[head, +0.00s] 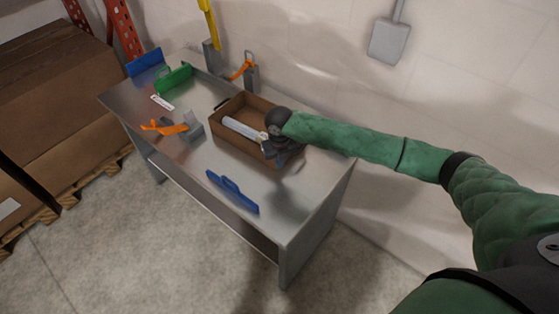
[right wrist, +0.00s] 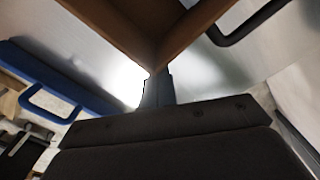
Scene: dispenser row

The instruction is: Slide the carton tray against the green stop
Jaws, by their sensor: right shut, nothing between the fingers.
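The carton tray (head: 228,139) is an open brown box on the metal table, right of the table's middle, with a pale cylinder (head: 243,129) lying in it. The green stop (head: 174,79) stands at the table's far left end, well apart from the tray. My right gripper (head: 277,153) is at the tray's near right corner, shut and empty. In the right wrist view the shut fingers (right wrist: 157,90) are close to the tray's corner (right wrist: 150,62); I cannot tell if they touch it. My left gripper is not in view.
A blue stop (head: 232,191) stands at the table's front edge; another blue piece (head: 145,62) stands at the far left corner. Orange-and-grey clamps (head: 165,127) stand left of the tray, another (head: 246,72) behind it. A small white label (head: 162,102) lies near the green stop.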

